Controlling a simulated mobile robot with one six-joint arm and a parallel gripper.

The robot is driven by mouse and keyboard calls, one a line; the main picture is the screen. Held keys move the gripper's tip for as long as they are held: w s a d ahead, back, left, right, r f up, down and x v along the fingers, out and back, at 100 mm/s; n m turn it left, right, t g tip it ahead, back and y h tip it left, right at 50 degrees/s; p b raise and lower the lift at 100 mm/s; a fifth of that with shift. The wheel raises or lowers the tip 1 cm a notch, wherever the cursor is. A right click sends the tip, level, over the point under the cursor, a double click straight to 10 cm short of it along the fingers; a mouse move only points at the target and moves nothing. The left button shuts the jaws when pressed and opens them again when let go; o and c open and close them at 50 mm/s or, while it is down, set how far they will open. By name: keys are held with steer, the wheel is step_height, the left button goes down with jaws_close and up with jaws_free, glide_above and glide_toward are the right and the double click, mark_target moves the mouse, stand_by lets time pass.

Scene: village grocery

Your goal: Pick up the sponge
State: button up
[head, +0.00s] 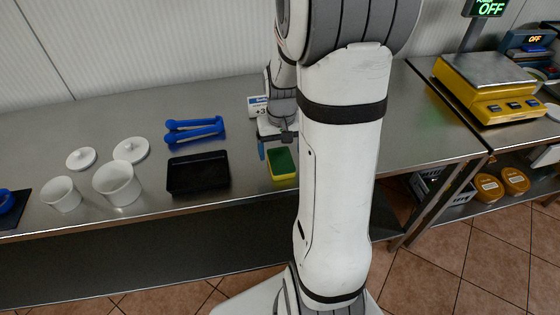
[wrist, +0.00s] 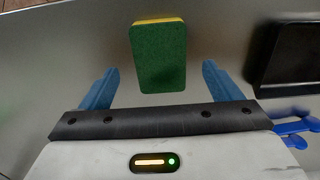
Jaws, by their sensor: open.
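The sponge (head: 282,163), green on top with a yellow layer under it, lies on the steel counter (head: 235,100) near its front edge. In the wrist view the sponge (wrist: 158,58) lies ahead of the fingertips, roughly centred between them. My gripper (wrist: 160,80) is open, with one blue finger on each side and nothing between them. In the head view my gripper (head: 277,147) is just behind the sponge, and my arm hides part of it. I cannot tell its exact height above the counter.
A black tray (head: 198,186) sits left of the sponge, with blue tongs (head: 194,129) behind it. White tubs (head: 118,184) and lids (head: 131,150) stand further left. A small price sign (head: 257,106) is behind my gripper. A yellow scale (head: 487,84) is at the right.

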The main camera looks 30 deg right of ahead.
mark_target(281, 159)
step_height(281, 159, down, 4)
steer(key=shift+w+r, duration=0.15)
steer(key=shift+r, duration=0.1)
steer(key=c, duration=1.2)
steer(key=shift+o, duration=0.2)
steer(key=shift+r, duration=0.1)
step_height(281, 159, up, 10)
